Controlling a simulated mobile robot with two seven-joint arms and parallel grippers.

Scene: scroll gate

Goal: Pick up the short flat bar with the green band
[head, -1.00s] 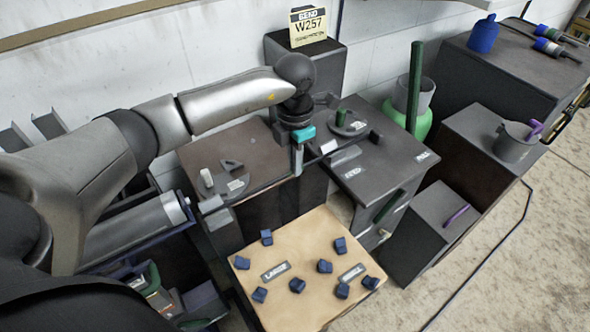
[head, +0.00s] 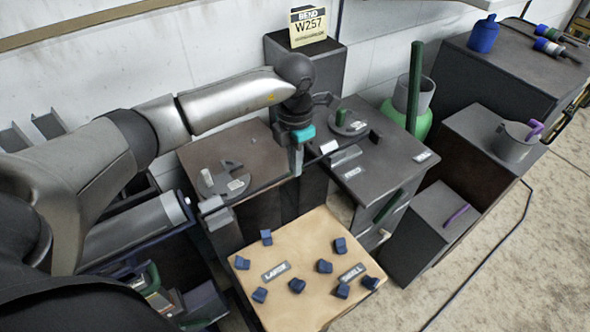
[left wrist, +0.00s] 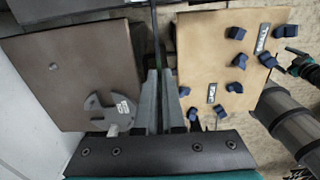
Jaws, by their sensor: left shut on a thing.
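My left gripper (head: 297,168) hangs at the front edge of the brown cabinet, pointing down. In the left wrist view its fingers (left wrist: 162,85) are close together. My right gripper (left wrist: 300,66) seems to show at the right edge of the left wrist view, too small to read.
A wooden table (head: 300,235) with several blue blocks and two labels stands in front. The brown cabinet (head: 265,150) and a dark cabinet (head: 385,165) stand behind it. A tall green post (head: 415,80) rises at the right. Open floor (head: 500,250) lies right.

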